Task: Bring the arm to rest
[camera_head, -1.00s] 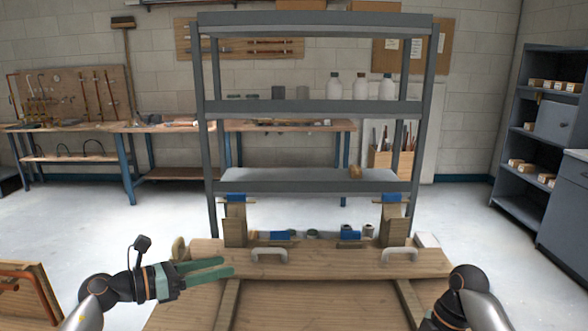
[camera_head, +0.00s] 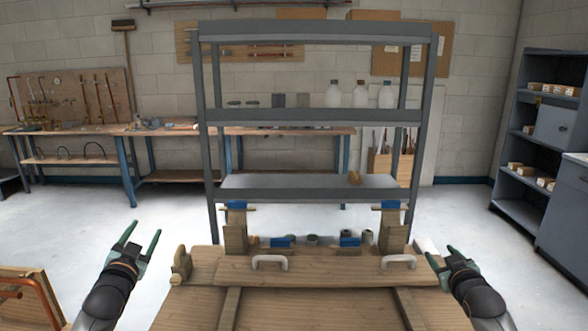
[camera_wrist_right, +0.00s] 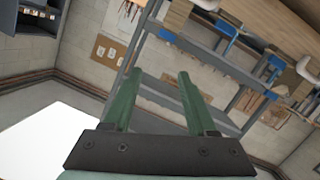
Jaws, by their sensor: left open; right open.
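My left gripper (camera_head: 141,239) is at the left of the wooden bench in the head view. Its green fingers point up and away, spread apart and empty. My right gripper (camera_head: 444,255) is at the bench's right edge in the head view, with its short green fingers apart. In the right wrist view its two green fingers (camera_wrist_right: 155,95) are parted with nothing between them. Neither gripper touches an object that I can see.
The wooden bench (camera_head: 320,299) in front of me has two pale handles (camera_head: 270,261), wooden posts and blue clamps (camera_head: 237,205). A grey shelf rack (camera_head: 310,115) stands behind it. A copper-pipe frame (camera_head: 25,292) is at the lower left.

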